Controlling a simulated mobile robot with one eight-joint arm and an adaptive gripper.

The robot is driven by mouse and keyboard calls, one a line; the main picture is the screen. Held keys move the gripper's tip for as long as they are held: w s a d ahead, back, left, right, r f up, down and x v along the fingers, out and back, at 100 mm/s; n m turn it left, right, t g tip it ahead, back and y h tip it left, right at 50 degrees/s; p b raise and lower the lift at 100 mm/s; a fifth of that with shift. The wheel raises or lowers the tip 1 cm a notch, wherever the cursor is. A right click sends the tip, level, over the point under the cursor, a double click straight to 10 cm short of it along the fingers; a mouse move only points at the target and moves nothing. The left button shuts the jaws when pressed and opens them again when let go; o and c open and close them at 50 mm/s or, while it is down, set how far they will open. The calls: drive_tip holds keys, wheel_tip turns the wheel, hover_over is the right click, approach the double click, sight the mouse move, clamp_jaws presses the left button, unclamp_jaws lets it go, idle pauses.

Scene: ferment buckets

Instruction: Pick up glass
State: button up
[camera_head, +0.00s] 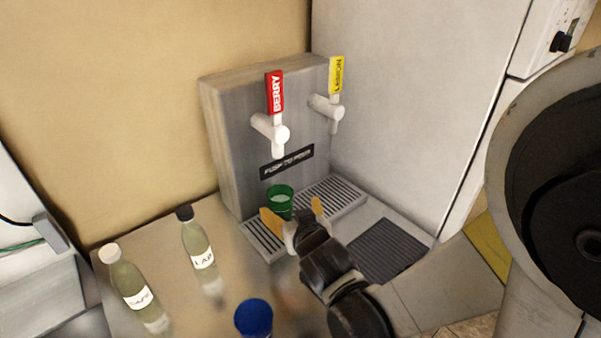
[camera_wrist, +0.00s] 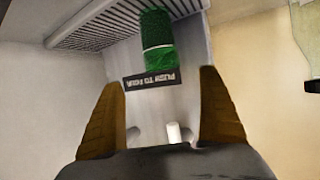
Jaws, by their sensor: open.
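A green glass (camera_head: 280,201) stands on the slotted drip tray (camera_head: 333,194) of the tap dispenser, below the red BERRY tap (camera_head: 274,110). My gripper (camera_head: 291,210) is just in front of the glass, with its orange fingers spread apart. In the wrist view the green glass (camera_wrist: 157,42) shows beyond the open fingertips (camera_wrist: 163,85), roughly between them and apart from both. Nothing is held. In the head view the gripper hides part of the tray and may hide the lower part of the glass.
The yellow LEMON tap (camera_head: 336,80) is right of the BERRY tap. Two labelled bottles (camera_head: 198,245) (camera_head: 136,290) stand at left, and a blue-topped item (camera_head: 254,317) is at the front. A dark ribbed mat (camera_head: 385,250) lies to the right. A white wall closes the right side.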

sight(286, 204)
drive_tip(key=b+x, duration=0.1)
drive_tip(key=x, duration=0.3)
drive_tip(key=shift+w+a+f, duration=0.1)
drive_tip(key=shift+f, duration=0.1)
drive_tip(key=b+x, duration=0.2)
drive_tip(key=x, duration=0.3)
drive_tip(key=shift+w+a, duration=0.25)
drive_tip(key=shift+w, duration=0.15)
drive_tip(key=shift+r, duration=0.1)
drive_tip(key=shift+c, duration=0.7)
drive_tip(key=c, duration=1.4)
